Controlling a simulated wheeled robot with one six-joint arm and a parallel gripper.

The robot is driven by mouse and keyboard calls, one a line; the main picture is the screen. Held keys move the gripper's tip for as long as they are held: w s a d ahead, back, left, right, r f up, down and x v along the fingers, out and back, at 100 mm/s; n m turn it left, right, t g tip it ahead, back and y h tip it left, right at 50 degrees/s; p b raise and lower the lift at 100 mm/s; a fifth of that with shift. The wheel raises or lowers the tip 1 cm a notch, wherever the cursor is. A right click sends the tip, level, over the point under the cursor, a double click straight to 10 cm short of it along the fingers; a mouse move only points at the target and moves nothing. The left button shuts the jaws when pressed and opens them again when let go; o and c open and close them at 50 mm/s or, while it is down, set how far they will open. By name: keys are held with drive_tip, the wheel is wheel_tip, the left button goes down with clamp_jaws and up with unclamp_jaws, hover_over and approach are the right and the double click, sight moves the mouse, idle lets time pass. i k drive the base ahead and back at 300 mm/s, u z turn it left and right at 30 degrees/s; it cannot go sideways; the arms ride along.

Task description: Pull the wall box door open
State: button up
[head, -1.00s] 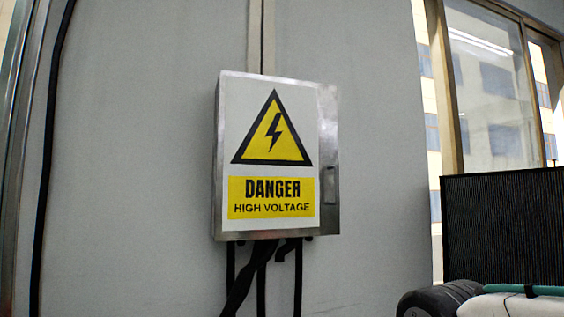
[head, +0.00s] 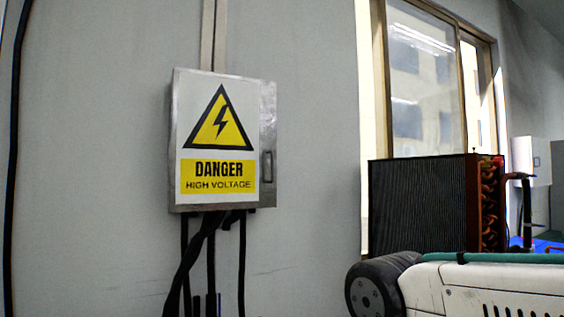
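The wall box (head: 222,140) is a metal cabinet on the grey wall, left of the middle in the head view. Its door (head: 250,120) looks shut and carries a yellow danger sign with a lightning triangle. A small recessed handle or latch (head: 267,166) sits on the door's right side. Part of my arm (head: 440,285) shows at the lower right, white with a dark round joint and a teal cable. My gripper is not in view.
Black cables (head: 210,260) hang below the box and a conduit (head: 213,35) runs up from it. A dark finned unit (head: 420,205) with copper tubing stands at the right, beneath a window (head: 425,80). The wall around the box is clear.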

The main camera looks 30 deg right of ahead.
sight(223, 143)
drive_tip(key=u, duration=0.4)
drive_tip(key=i, duration=1)
drive_tip(key=z, duration=0.45)
